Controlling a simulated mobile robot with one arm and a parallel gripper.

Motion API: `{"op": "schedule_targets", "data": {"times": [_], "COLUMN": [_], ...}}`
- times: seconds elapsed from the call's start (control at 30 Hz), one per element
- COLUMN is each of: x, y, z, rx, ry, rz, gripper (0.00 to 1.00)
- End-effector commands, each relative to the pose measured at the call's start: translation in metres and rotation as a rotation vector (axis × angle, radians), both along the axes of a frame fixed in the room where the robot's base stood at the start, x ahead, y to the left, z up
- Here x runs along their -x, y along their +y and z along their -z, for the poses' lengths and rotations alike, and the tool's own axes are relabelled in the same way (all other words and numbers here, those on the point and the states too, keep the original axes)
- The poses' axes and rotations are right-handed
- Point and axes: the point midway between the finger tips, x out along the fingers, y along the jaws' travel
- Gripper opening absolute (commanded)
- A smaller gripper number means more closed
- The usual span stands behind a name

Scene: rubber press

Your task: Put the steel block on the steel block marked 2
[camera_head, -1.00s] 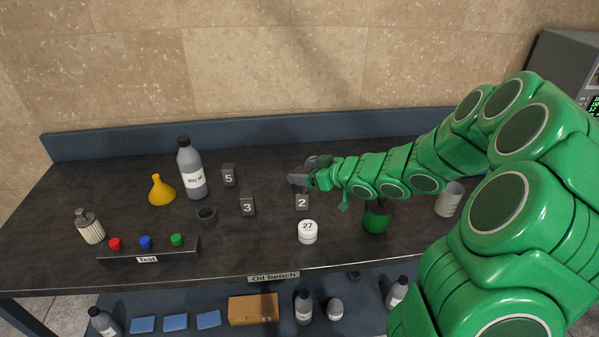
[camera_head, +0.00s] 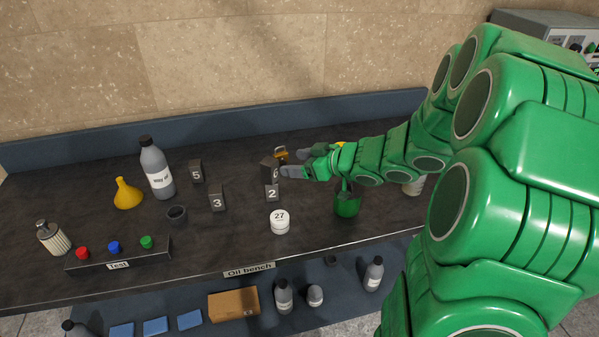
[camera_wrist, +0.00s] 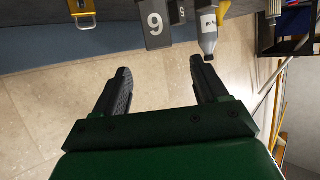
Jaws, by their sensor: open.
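A dark grey steel block (camera_head: 268,168), its mark reading like 6, sits directly above the steel block marked 2 (camera_head: 272,193) in the head view. It appears to rest on top of that block, turned a little; the contact is too small to see clearly. My gripper (camera_head: 304,161) is open just to its right. In the wrist view, which looks upside down, the upper block (camera_wrist: 155,22) reads 9 and lies beyond the spread fingertips (camera_wrist: 160,66), apart from them, with nothing between the fingers. The block marked 2 is not visible there.
Blocks marked 3 (camera_head: 217,198) and 5 (camera_head: 197,171) stand to the left. A bottle (camera_head: 157,170) and funnel (camera_head: 127,194) stand further left.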

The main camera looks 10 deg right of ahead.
Motion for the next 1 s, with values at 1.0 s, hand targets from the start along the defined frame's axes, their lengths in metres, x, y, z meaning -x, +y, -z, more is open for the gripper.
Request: {"op": "schedule_targets", "data": {"times": [1.0], "x": [0.081], "y": [-0.121], "z": [-0.039], "rx": [0.571], "ry": [0.391], "rz": [0.753], "gripper": [0.73]}}
